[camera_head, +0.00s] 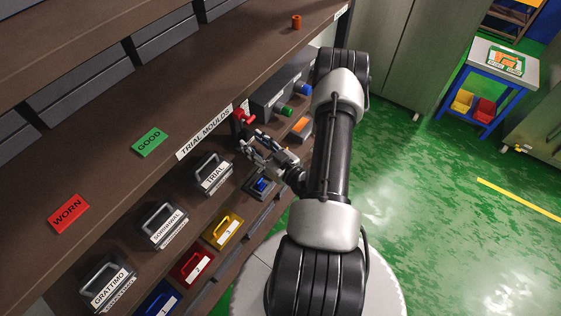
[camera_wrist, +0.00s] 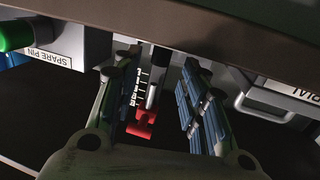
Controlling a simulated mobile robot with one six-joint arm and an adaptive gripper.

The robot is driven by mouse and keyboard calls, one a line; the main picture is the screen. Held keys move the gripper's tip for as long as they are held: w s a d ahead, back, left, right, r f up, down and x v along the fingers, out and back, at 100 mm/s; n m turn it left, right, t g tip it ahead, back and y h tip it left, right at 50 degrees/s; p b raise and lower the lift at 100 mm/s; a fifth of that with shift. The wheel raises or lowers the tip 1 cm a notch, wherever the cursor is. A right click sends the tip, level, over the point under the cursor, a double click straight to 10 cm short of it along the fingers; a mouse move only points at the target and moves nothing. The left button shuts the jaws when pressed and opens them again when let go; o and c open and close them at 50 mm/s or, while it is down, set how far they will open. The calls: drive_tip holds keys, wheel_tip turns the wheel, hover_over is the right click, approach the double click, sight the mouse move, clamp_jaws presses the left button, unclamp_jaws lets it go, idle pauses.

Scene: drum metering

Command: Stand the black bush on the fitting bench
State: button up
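I cannot pick out a black bush for certain in either view. My gripper (camera_head: 250,142) is at the lower shelf, below the "TRIAL MOULDS" edge. Its fingers are spread apart in the wrist view (camera_wrist: 160,98). Between them, farther in, is a dark upright rod with a marked black-and-white scale and a red forked end (camera_wrist: 146,122). Neither finger visibly touches it. A red part (camera_head: 243,117) shows just past the fingertips in the head view. No bench is labelled as the fitting bench.
A "TRIAL" case (camera_head: 212,173) stands left of my gripper, and a small blue item in a dark holder (camera_head: 262,185) below it. Grey boxes with green (camera_head: 287,111) and blue ends stand beyond. An orange-brown cylinder (camera_head: 297,21) is on the upper surface. Green floor is open at right.

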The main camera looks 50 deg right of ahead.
drive_tip(key=s+a, duration=0.1)
drive_tip(key=s, duration=1.2)
drive_tip(key=shift+a+r+p, duration=0.2)
drive_tip(key=shift+r+p, duration=0.1)
drive_tip(key=shift+p, duration=0.1)
drive_tip(key=shift+o, duration=0.6)
drive_tip(key=shift+s, duration=0.25)
drive_tip(key=n+y+b, duration=0.5)
drive_tip(key=y+b, duration=0.2)
drive_tip(key=b, duration=0.2)
approach(243, 137)
drive_tip(key=w+b, duration=0.2)
drive_tip(key=w, duration=0.1)
drive_tip(key=shift+b+x, duration=1.1)
drive_tip(key=shift+x, duration=1.65)
drive_tip(key=shift+d, duration=0.15)
drive_tip(key=shift+c, duration=0.3)
drive_tip(key=shift+f, duration=0.1)
clamp_jaws()
